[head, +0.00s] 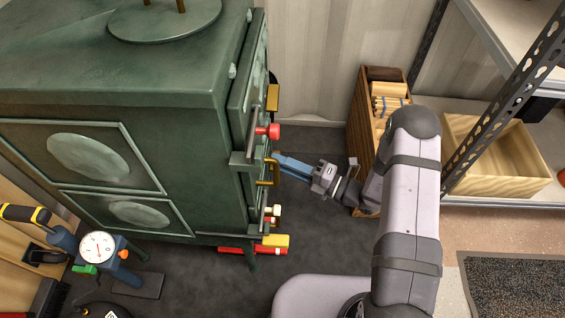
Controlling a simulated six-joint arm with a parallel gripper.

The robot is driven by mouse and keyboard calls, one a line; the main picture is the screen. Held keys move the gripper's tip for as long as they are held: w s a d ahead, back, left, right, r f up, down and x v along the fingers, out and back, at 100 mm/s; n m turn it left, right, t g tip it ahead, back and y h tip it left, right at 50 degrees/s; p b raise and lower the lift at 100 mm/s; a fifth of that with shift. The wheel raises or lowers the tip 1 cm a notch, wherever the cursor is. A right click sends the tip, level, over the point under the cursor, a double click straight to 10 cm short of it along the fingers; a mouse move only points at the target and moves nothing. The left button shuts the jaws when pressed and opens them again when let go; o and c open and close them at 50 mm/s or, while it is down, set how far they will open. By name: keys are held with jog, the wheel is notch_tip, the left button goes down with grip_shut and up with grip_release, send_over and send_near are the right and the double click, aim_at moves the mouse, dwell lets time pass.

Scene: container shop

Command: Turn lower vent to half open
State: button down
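A dark green stove (125,130) stands at the left, with its front facing right and seen almost edge-on. Low on that front are small pale knobs (273,211) with some red below them. A yellow tab (275,240) sticks out further down. I cannot tell which of these is the lower vent, nor its setting. My gripper (281,165) has blue fingers and points left at the stove front, beside a curved brass handle (268,173) and above the pale knobs. Whether the fingertips touch the handle or how far apart they are is unclear.
A red knob (268,131) and a brass tab (272,97) stick out higher on the stove front. A red bar (235,250) lies low by the stove. A wooden crate of sticks (362,110) stands behind my arm. A metal shelf with a wooden box (495,160) is at right.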

jog(key=n+y, duration=0.1)
jog(key=n, duration=0.2)
jog(key=shift+f+n, duration=0.1)
jog(key=shift+n, duration=0.2)
jog(key=c, duration=1.9)
grip_release()
jog(key=shift+o, duration=0.2)
jog(key=p+v, duration=0.1)
jog(key=v, duration=0.6)
jog(key=shift+f+p, duration=0.15)
jog(key=shift+p, duration=0.2)
jog(key=shift+d, duration=0.15)
